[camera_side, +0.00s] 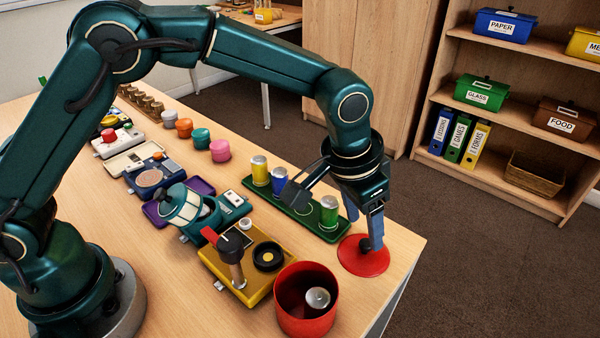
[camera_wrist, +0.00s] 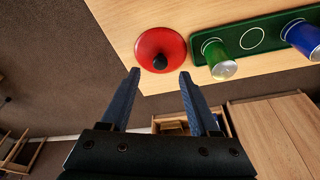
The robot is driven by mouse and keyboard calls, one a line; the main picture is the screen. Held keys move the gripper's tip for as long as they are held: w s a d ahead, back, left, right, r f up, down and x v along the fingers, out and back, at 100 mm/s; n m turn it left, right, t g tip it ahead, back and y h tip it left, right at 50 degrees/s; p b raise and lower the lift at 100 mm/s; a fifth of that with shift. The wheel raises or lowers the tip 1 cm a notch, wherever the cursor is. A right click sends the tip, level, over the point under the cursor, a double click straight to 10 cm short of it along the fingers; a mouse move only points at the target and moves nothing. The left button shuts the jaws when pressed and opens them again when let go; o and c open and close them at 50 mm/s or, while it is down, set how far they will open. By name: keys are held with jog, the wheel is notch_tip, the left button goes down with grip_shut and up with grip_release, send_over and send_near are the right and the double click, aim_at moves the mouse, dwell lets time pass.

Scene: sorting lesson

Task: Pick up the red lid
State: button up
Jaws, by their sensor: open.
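The red lid (camera_side: 362,258) is a round disc with a dark knob, lying on the table near its right corner. In the wrist view the red lid (camera_wrist: 160,42) lies flat ahead of the fingertips, its black knob at the side toward them. My gripper (camera_side: 370,225) is open and empty, pointing down over the lid; its lower finger end overlaps the knob in the side view. In the wrist view my gripper (camera_wrist: 160,75) shows two blue fingers spread apart, with the knob between and slightly beyond their tips. I cannot tell whether a finger touches the knob.
A red bin (camera_side: 306,318) with a silver can inside stands left of the lid. A green tray (camera_side: 300,215) with several cans sits close behind it; the green can (camera_side: 329,212) is nearest. The table edge is close on the right. A yellow box (camera_side: 222,270) stands farther left.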

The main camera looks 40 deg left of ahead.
aim_at(366, 242)
jog(key=shift+x, duration=2.3)
grip_shut()
